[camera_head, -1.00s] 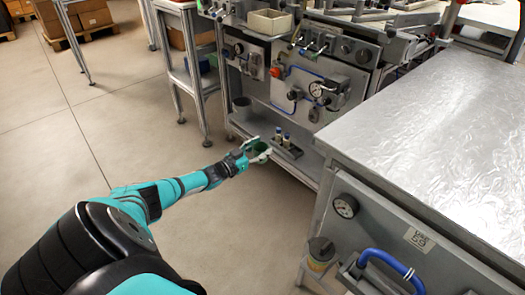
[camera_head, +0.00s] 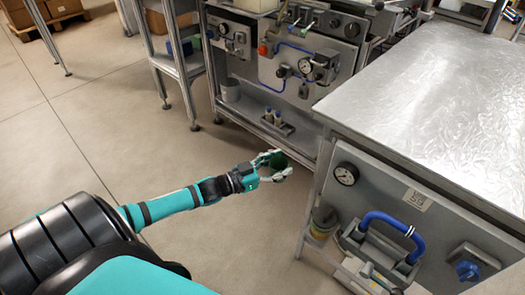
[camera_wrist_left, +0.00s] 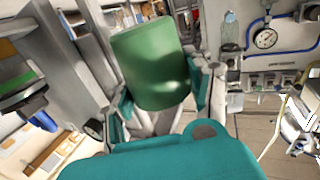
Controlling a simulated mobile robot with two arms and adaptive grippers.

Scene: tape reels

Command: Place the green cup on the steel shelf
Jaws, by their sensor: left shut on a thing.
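The green cup (camera_wrist_left: 152,62) is held between the fingers of my left gripper (camera_head: 278,166). In the head view the cup (camera_head: 277,160) is small and partly hidden by the fingers. The gripper is in front of the machine's low steel shelf (camera_head: 252,112), off its front edge and over the floor. In the left wrist view the cup appears tilted, with the gripper's fingers (camera_wrist_left: 165,105) on both sides of it. My right gripper does not show.
Open floor lies at left.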

